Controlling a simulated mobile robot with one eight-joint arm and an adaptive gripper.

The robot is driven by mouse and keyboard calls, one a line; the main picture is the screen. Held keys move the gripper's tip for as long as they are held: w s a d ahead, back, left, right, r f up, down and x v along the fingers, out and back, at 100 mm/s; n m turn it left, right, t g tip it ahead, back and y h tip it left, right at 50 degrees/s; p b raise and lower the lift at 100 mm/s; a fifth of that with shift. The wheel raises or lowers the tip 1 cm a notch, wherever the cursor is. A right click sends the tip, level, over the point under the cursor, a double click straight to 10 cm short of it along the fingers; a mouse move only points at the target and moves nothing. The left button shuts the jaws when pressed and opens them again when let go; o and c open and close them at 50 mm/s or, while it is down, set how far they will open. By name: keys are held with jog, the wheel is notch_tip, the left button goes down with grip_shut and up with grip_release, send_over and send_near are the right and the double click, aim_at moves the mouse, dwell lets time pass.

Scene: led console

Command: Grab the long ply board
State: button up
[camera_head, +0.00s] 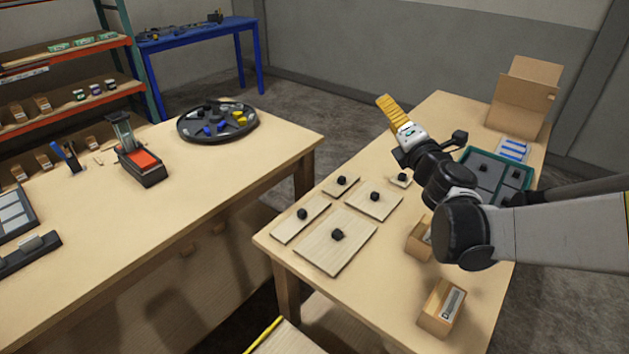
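Several pale ply boards, each with a black knob, lie flat on the right-hand wooden table. The long ply board (288,230) appears to be the narrow one at the table's left edge. A large, wider board (325,257) lies in front of it, with a medium board (382,208), a small board (335,192) and a smaller one (399,184) behind. My gripper (387,104), with yellow ribbed fingers, is raised above the table's far side, pointing up and left, away from the boards. Its fingers overlap in this view, so any gap is hidden. I see nothing held.
A teal-edged tray (482,162), small cardboard boxes (441,307) and an open carton (522,97) share the table (374,273). The left table (106,232) holds a round dark tray (187,131) and a red-topped device (144,161). A gap separates the tables.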

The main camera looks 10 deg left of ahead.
jog(key=w+a+f+n+g+y, duration=0.1)
jog(key=a+f+n+g+y, duration=0.3)
jog(key=a+f+n, duration=0.45)
jog(key=n+g+p, duration=0.1)
jog(key=n+g, duration=0.6)
jog(key=n, duration=0.4)
send_near(303, 212)
jog(key=shift+a+f, duration=0.15)
jog(key=shift+f, duration=0.15)
jog(key=b+x, duration=0.1)
jog(key=x, duration=0.4)
jog(key=b+x, duration=0.3)
jog(key=x, duration=0.2)
jog(key=shift+w+a, duration=0.15)
jog(key=shift+w, duration=0.1)
jog(key=shift+r, duration=0.1)
grip_shut()
